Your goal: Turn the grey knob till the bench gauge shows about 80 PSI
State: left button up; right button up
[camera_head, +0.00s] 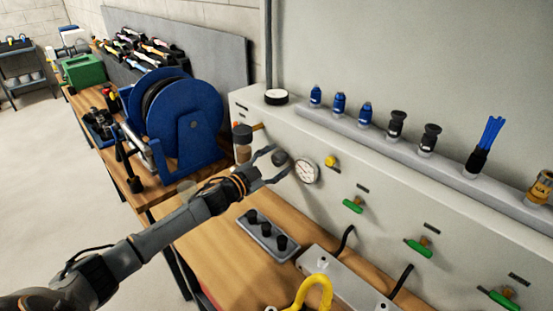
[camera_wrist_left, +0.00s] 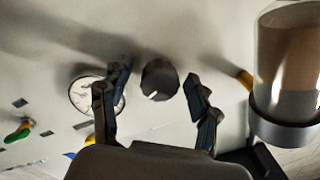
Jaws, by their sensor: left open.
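The grey knob (camera_head: 280,158) sits on the pale bench panel, just left of the round white bench gauge (camera_head: 307,170). In the left wrist view the dark knob (camera_wrist_left: 160,79) shows a white mark near its lower edge. The gauge (camera_wrist_left: 84,96) is left of it there, partly covered by a finger; its reading is too small to tell. My left gripper (camera_head: 274,164) is open at the knob. In the wrist view its fingers (camera_wrist_left: 159,84) stand on either side of the knob, with visible gaps. My right gripper is not in view.
A clear filter bowl (camera_wrist_left: 287,75) stands close beside the knob. A yellow button (camera_head: 330,161) and green-handled valves (camera_head: 353,205) are to the right on the panel. A blue hose reel (camera_head: 185,115) stands left; a black-knobbed grey block (camera_head: 263,238) lies on the bench below.

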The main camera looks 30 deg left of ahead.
pick_arm(q)
jog(key=c, duration=1.2)
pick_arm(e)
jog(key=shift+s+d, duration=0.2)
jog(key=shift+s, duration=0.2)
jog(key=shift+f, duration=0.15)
pick_arm(q)
jog(key=m+b, duration=0.1)
jog(key=m, duration=0.2)
jog(key=m+b, duration=0.1)
jog(key=m, duration=0.2)
jog(key=shift+m+b, duration=0.4)
jog(key=m+b, duration=0.1)
jog(key=m, duration=0.2)
jog(key=shift+m+h+b, duration=0.4)
jog(key=shift+m+b, duration=0.3)
jog(key=shift+m, duration=1.1)
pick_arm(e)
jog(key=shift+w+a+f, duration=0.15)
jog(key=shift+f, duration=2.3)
